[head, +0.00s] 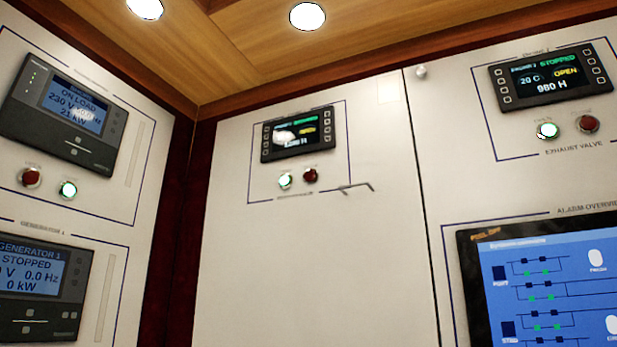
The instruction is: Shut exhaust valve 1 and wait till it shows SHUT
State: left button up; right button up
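The middle panel has a small black display (297,134). Its text is small and partly covered by glare, with green writing at the top and a yellow word I cannot read surely. Below it are a lit green-white button (285,180) and a dark red button (310,175). The right panel has a similar display (551,74) reading STOPPED, OPEN, 20 C and 980 H. Under it are a lit green-white button (547,130) and a dark red button (587,123), above the label EXHAUST VALVE. Neither gripper is in view.
Two generator displays, ON LOAD (75,108) and STOPPED (35,282), are on the left wall. A large blue alarm screen (560,290) is at lower right. A thin bracket-shaped handle (357,187) sits on the middle panel. The white panel below is bare.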

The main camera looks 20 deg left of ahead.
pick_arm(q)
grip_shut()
